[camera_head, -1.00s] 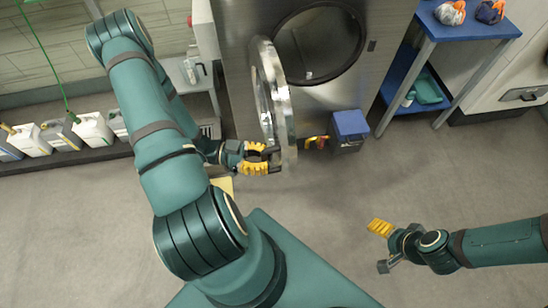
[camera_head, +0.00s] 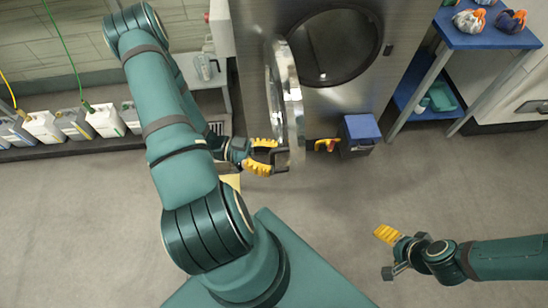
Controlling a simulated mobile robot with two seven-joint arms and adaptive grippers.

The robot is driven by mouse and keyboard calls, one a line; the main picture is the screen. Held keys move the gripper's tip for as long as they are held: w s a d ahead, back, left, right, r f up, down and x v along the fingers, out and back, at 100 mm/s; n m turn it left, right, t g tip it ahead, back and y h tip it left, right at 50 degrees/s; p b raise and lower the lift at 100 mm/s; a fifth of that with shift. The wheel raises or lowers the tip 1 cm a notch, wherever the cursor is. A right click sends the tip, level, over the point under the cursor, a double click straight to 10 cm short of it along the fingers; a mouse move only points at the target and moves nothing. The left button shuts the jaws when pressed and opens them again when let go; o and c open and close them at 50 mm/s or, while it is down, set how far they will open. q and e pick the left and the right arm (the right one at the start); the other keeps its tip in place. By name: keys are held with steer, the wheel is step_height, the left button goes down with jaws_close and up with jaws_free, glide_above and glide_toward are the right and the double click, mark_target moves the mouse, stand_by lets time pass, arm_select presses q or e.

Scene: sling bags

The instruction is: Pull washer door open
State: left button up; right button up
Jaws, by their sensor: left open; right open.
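The washer (camera_head: 350,97) is a large steel machine at the top centre. Its round door (camera_head: 291,100) is swung open to the left and stands out from the front, seen nearly edge-on. The dark drum opening (camera_head: 335,45) is uncovered. My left gripper (camera_head: 276,158) is open, with yellow finger pads, at the lower left edge of the door. Whether it touches the door I cannot tell. My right gripper (camera_head: 386,254) is open and empty, low over the floor at the lower right, far from the washer.
A blue box (camera_head: 359,130) stands on the floor by the washer, with a yellow-orange object (camera_head: 326,145) beside it. A blue table (camera_head: 480,30) with bags is at the top right. White jugs (camera_head: 105,120) line the left wall. The middle floor is clear.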

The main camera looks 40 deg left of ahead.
arm_select(q)
steer(key=v, duration=1.1)
stand_by(0.3)
